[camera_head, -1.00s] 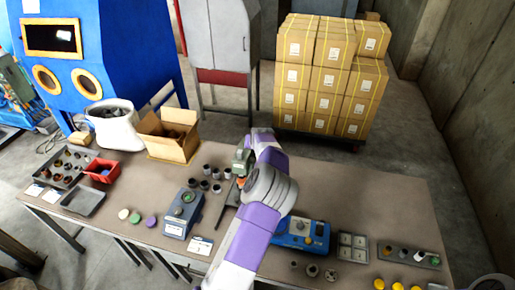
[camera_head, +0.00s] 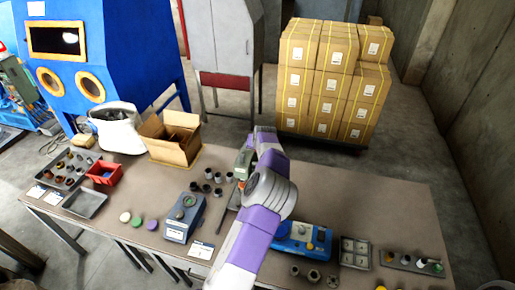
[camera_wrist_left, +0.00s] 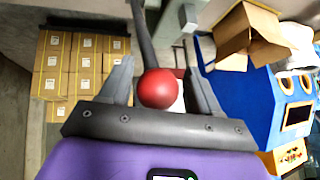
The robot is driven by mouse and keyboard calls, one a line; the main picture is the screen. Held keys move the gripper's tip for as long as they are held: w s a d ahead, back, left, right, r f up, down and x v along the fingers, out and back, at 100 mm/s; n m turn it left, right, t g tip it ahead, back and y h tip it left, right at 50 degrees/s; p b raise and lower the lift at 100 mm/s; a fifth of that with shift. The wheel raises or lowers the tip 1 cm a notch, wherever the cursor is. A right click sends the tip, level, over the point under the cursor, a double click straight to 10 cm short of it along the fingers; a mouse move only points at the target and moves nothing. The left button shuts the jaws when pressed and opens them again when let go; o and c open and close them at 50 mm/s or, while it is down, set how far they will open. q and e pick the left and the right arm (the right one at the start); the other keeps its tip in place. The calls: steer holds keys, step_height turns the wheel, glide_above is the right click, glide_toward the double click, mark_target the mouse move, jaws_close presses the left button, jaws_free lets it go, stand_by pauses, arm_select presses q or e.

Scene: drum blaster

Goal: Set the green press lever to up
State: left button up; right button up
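The green press (camera_head: 243,163) stands on the workbench in the head view, partly hidden behind my purple and grey arm. In the left wrist view, the lever's red ball knob (camera_wrist_left: 158,88) sits between the fingers of my left gripper (camera_wrist_left: 160,85), with gaps visible on both sides. The dark lever rod (camera_wrist_left: 143,35) runs from the knob toward the top of the picture. The left gripper is open around the knob. Its fingers are hidden in the head view. My right gripper is not in view.
The workbench (camera_head: 375,205) holds a blue-grey device (camera_head: 184,217), a blue device with a yellow button (camera_head: 303,240), several dark cups, and trays. An open cardboard box (camera_head: 172,140) stands left of the press. Stacked boxes (camera_head: 333,80) stand on the floor behind.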

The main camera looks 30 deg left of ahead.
arm_select(q)
steer(key=shift+d, duration=0.15)
steer(key=shift+s+d+r, duration=0.15)
steer(key=shift+s+r, duration=0.05)
steer(key=shift+r, duration=0.05)
steer(key=b+v, duration=0.1)
steer(key=v, duration=0.5)
steer(key=shift+s+r, duration=0.2)
steer(key=shift+r, duration=0.15)
steer(key=shift+d, duration=0.1)
